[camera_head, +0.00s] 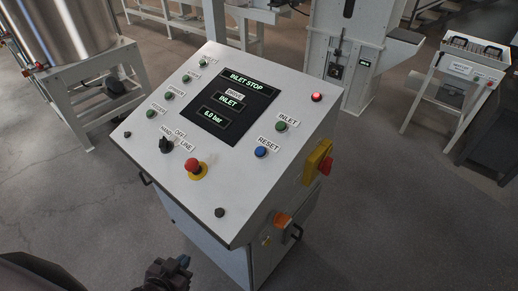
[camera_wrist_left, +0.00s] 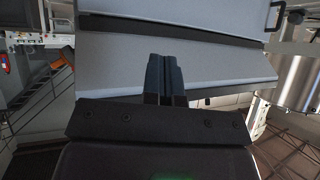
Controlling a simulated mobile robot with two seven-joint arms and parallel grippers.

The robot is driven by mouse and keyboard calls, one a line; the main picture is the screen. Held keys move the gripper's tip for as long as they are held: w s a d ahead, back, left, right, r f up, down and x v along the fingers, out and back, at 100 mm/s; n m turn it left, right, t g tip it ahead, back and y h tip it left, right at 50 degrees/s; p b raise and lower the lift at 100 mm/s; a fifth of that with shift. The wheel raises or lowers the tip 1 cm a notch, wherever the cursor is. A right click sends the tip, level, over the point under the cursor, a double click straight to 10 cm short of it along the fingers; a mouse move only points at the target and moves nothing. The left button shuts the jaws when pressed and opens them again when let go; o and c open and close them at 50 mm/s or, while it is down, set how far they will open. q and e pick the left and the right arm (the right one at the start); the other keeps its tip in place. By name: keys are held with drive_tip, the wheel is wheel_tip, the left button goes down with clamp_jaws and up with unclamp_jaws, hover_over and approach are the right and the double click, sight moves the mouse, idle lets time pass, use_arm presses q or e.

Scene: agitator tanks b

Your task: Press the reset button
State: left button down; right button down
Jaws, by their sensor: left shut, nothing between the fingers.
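The reset button is a blue round button (camera_head: 261,152) on the sloped top of a white control console (camera_head: 225,205), just under a label reading RESET (camera_head: 268,141). My left gripper (camera_head: 183,262) is low at the bottom of the head view, in front of the console and well below its panel, apart from the button. In the left wrist view its two dark fingers (camera_wrist_left: 166,62) are together and empty, with pale console panels beyond them. The button does not show in the left wrist view. My right gripper is not in view.
Near the blue button are a green INLET button (camera_head: 282,126), a red mushroom button (camera_head: 194,165), a black selector knob (camera_head: 166,145) and a yellow-backed red switch (camera_head: 318,162) on the right side. A screen (camera_head: 236,97) reads INLET STOP. A lit red lamp (camera_head: 316,97) sits at upper right.

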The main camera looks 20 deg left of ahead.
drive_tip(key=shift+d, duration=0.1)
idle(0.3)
